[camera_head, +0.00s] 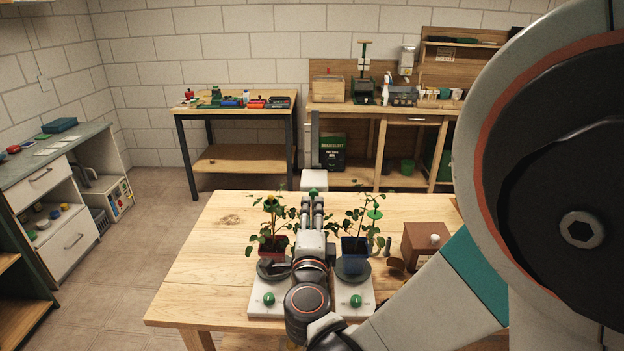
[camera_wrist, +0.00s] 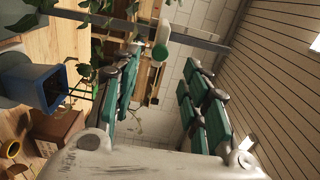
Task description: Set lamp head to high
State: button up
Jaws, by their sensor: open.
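A white block (camera_head: 314,180), which looks like the lamp head, stands beyond my gripper in the head view. A green knob (camera_head: 314,191) shows just in front of it. In the wrist view a white and green knob (camera_wrist: 161,42) sits by a grey post (camera_wrist: 205,42), beyond the fingertips and roughly in line with the gap between them. My gripper (camera_head: 313,199) points away over the table between two seedlings. Its teal-padded fingers (camera_wrist: 163,62) are open with nothing between them. The head view does not show whether a fingertip touches the knob.
A seedling in a red pot (camera_head: 276,244) stands left of my gripper, one in a blue pot (camera_head: 355,247) right. White bases (camera_head: 285,311) with dark discs and green knobs lie below. A brown box (camera_head: 425,238) stands at right. The table's left side (camera_head: 205,270) is clear.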

aim_at(314, 196)
jog(key=w+b, duration=0.1)
jog(key=w, duration=0.8)
jog(key=shift+d+b, duration=0.2)
jog(key=shift+b, duration=0.15)
grip_shut()
